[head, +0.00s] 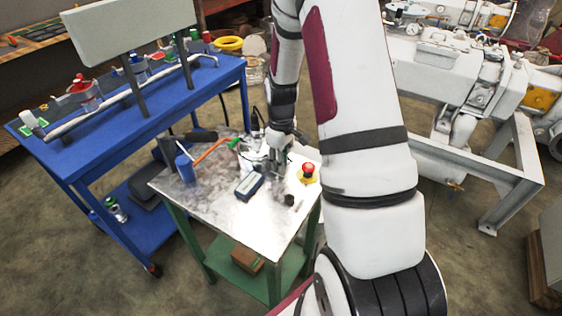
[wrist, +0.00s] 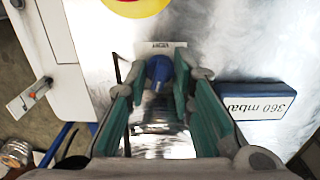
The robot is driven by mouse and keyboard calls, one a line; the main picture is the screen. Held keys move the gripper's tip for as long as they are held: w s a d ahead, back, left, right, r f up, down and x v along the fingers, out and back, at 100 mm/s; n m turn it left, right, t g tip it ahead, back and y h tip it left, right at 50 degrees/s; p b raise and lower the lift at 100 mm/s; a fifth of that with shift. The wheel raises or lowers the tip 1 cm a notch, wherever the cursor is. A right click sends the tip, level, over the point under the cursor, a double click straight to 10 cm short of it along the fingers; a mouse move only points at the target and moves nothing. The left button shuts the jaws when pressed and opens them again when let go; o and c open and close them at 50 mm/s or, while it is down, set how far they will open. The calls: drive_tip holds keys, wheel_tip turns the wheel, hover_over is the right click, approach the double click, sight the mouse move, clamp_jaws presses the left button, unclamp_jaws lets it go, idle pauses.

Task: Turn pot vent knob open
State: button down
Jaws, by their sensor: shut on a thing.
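The blue vent knob (wrist: 158,70) sits between my fingertips in the wrist view, just below a small white label that reads VENT upside down. My gripper (wrist: 160,82) is shut on the knob, one green-padded finger on each side. A shiny metal surface (wrist: 158,140) shows between the fingers, probably the pot; its full outline is hidden. In the head view my gripper (head: 277,158) points down over the metal-topped table, and the knob cannot be made out there. How far the knob is turned is hard to tell.
A blue display box reading 360 mbar (wrist: 252,101) lies right of my gripper; it also shows in the head view (head: 249,186). A red-and-yellow emergency button (head: 308,171) is close by. A blue cup (head: 185,168) stands at the table's left. A blue bench (head: 125,115) stands further left.

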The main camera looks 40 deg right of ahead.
drive_tip(key=c, duration=1.4)
unclamp_jaws()
wheel_tip(320, 180, up, 12)
drive_tip(key=shift+c, duration=0.4)
